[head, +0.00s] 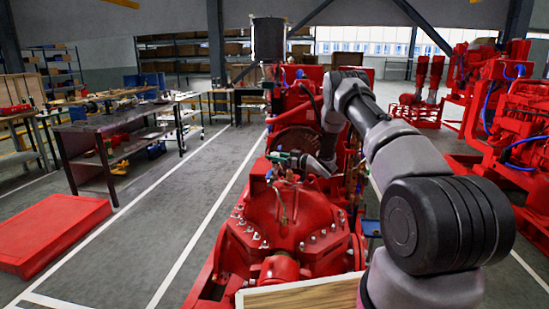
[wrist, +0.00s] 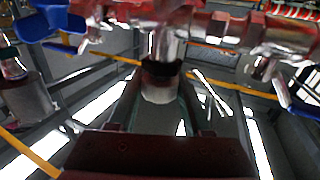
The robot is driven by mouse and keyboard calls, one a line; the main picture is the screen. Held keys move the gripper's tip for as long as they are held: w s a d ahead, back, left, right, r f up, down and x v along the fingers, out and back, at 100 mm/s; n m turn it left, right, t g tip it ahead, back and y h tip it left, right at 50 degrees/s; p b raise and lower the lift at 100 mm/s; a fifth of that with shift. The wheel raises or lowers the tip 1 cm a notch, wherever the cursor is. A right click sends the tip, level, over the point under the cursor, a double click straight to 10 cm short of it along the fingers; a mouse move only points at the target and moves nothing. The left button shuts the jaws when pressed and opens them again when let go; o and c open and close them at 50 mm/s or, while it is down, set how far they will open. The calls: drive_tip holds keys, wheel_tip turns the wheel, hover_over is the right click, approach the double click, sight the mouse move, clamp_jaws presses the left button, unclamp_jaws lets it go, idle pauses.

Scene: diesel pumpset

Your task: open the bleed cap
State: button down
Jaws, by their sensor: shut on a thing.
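My gripper (wrist: 160,108) is shut on a short silvery cylinder with a dark band (wrist: 161,73), which I take to be the bleed cap. It sits between the two fingers, in line with a silvery stem that joins the red and metal pipe fittings (wrist: 150,12) across the top of the wrist view. In the head view my gripper (head: 286,159) is small, above the red pump casing (head: 285,220), among thin pipes and fittings. The cap itself cannot be made out there. Whether it has turned cannot be told.
Blue valve handles (wrist: 62,20) and a grey cylindrical fitting (wrist: 28,100) are close by at left in the wrist view. A workbench (head: 115,130) and a red platform (head: 45,235) stand left across open floor. More red machines (head: 510,115) stand at right.

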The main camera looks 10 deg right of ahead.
drive_tip(key=n+g+y, duration=0.1)
drive_tip(key=n+g, duration=0.1)
drive_tip(key=n+g+y, duration=0.1)
drive_tip(key=g, duration=0.2)
drive_tip(key=shift+w+d+n+y, duration=0.1)
drive_tip(key=shift+d+n+y, duration=0.05)
drive_tip(key=shift+n+y, duration=0.25)
drive_tip(key=shift+f+n+g+y, duration=0.1)
drive_tip(key=shift+n+g+y, duration=0.2)
drive_tip(key=shift+n+g, duration=0.7)
drive_tip(key=shift+n+g+y, duration=0.3)
drive_tip(key=shift+n+g, duration=0.2)
drive_tip(key=shift+g, duration=0.9)
drive_tip(key=shift+n+g, duration=0.7)
drive_tip(key=shift+g, duration=0.4)
drive_tip(key=shift+c, duration=1.7)
unclamp_jaws()
